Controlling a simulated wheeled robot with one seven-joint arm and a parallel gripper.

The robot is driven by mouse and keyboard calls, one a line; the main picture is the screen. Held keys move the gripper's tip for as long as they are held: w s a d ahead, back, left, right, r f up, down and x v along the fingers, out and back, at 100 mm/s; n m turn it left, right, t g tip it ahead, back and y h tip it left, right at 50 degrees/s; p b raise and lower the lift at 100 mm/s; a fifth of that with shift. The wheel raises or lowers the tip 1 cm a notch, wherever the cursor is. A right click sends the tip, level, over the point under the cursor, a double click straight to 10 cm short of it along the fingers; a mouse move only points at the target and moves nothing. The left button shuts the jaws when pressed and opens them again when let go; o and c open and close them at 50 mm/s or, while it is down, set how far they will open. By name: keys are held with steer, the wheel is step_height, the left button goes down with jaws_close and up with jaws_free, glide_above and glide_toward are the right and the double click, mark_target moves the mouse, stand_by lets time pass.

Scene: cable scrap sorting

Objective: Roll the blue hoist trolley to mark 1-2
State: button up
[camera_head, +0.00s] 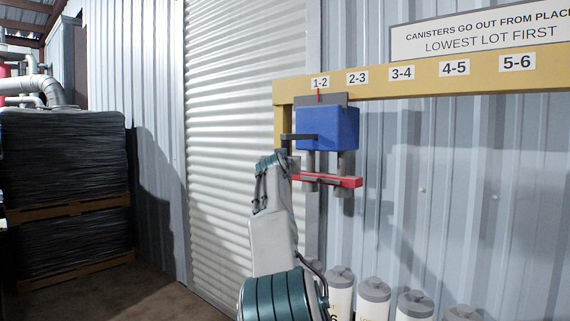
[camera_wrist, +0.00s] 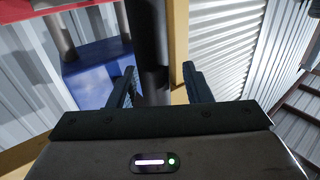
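The blue hoist trolley (camera_head: 327,128) hangs on the yellow rail (camera_head: 440,79). Its red pointer (camera_head: 319,96) stands under the 1-2 label (camera_head: 320,83). A dark handle (camera_head: 300,137) sticks out from the trolley to the left. Two grey posts run down from it to a red bar (camera_head: 335,181). My gripper (camera_head: 285,157) is at the handle's left end. In the wrist view, the dark bar (camera_wrist: 150,35) lies between the fingers (camera_wrist: 160,68). The left finger is close to it and a gap shows beside the right finger. The trolley's blue body (camera_wrist: 97,65) shows at left.
White canisters with grey caps (camera_head: 374,298) stand below the rail. A sign (camera_head: 480,35) is above it, and marks 2-3 to 5-6 run to the right. A shutter door (camera_head: 230,110) is behind my arm. Wrapped pallets (camera_head: 65,150) stand at far left, with floor before them.

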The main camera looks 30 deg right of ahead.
steer(key=shift+f, duration=0.1)
steer(key=shift+s+a+f+b, duration=0.1)
steer(key=shift+s+a+b, duration=0.1)
steer(key=shift+s+b, duration=0.15)
steer(key=b+v, duration=0.7)
steer(key=v, duration=0.6)
steer(key=shift+b, duration=0.3)
steer(key=shift+a, duration=0.1)
